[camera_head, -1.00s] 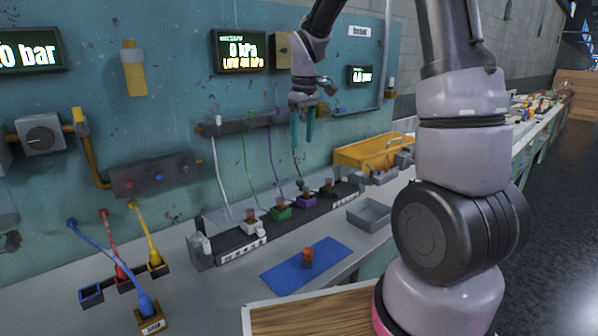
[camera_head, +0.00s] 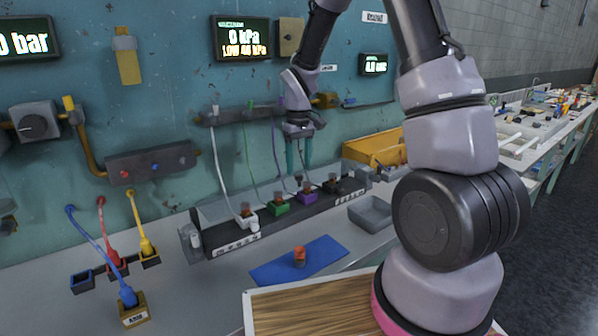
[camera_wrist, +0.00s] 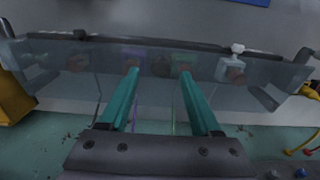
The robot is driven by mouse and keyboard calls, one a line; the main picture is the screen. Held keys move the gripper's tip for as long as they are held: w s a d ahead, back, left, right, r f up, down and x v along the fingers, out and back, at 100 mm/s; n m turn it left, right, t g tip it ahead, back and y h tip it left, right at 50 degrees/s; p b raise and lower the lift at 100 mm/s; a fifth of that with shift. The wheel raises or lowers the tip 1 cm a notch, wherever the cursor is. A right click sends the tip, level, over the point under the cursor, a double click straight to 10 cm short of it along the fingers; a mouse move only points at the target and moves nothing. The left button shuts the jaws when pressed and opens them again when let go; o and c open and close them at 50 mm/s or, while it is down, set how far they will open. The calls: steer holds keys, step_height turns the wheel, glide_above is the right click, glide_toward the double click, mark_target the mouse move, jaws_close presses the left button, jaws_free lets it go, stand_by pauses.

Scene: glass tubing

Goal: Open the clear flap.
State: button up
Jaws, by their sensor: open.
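The clear flap (camera_wrist: 100,72) is a see-through panel spanning the wrist view from side to side, with a dark rail along its long upper edge and a bracket at each end. Coloured blocks show dimly through it. In the head view it is hard to make out over the dark rack (camera_head: 232,238). My gripper (camera_head: 299,172) hangs above the rack's right half with its teal fingers pointing down. In the wrist view my gripper (camera_wrist: 159,72) is open and empty, its fingertips overlapping the panel; I cannot tell whether they touch it.
White, green and purple blocks (camera_head: 306,198) sit along the rack, with thin tubes rising to a wall rail (camera_head: 235,115). A blue mat (camera_head: 275,271) with an orange-topped piece (camera_head: 299,256) lies in front. A grey tray (camera_head: 372,212) and yellow bin (camera_head: 372,150) stand to the right.

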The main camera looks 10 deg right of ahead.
steer(key=shift+f, duration=1.3)
jaws_close()
stand_by(0.5)
